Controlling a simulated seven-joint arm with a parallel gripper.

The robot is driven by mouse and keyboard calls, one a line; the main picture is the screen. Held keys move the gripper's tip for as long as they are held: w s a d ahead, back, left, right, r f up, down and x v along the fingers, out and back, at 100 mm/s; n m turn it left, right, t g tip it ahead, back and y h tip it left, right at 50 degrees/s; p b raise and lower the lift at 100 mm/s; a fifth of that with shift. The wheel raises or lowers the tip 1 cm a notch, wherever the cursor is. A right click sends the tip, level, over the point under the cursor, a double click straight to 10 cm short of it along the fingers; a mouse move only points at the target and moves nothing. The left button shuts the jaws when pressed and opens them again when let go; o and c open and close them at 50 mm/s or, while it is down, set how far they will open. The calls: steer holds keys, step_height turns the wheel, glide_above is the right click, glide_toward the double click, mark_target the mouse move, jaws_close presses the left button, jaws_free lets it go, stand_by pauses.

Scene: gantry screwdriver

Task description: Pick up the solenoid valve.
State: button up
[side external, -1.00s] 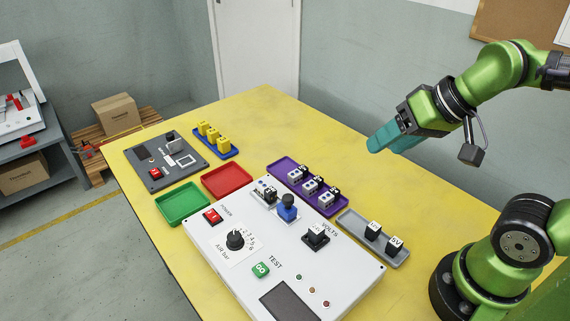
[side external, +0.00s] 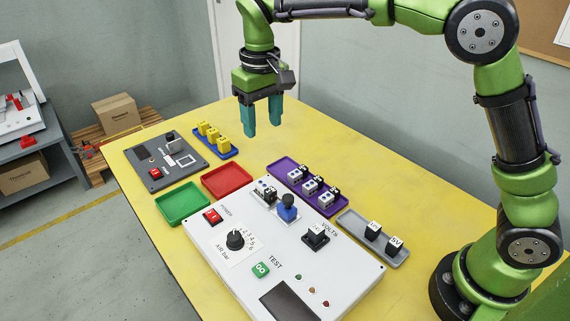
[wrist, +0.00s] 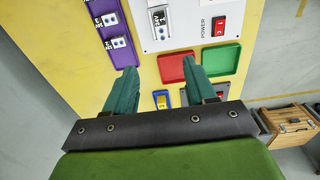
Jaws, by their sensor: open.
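Several white-and-black blocks, which look like solenoid valves, stand in a purple tray (side external: 326,210); the middle block (side external: 311,185) and its neighbours are upright. Two of them show in the wrist view, one lower (wrist: 117,42) and one higher (wrist: 108,19), in the upper left. A similar block (side external: 265,192) sits on the white test panel (side external: 205,242), beside a blue-topped part (side external: 287,208). My gripper (side external: 262,127) is open and empty, pointing down above the table behind the purple tray. In the wrist view its teal fingers are spread, with nothing between the tips.
A blue tray (side external: 231,155) with yellow parts (side external: 212,135) lies left of my gripper. Red (side external: 227,181) and green (side external: 182,204) trays look empty. A grey tray (side external: 398,257) holds black-and-white cubes. A dark grey panel (side external: 150,179) stands far left. The table's back is clear.

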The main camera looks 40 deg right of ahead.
glide_above(266, 187)
steer(key=f, duration=1.1)
steer(key=shift+d+f, duration=0.2)
steer(key=shift+f, duration=0.05)
steer(key=shift+a+f, duration=0.2)
steer(key=shift+f, duration=2.55)
jaws_close()
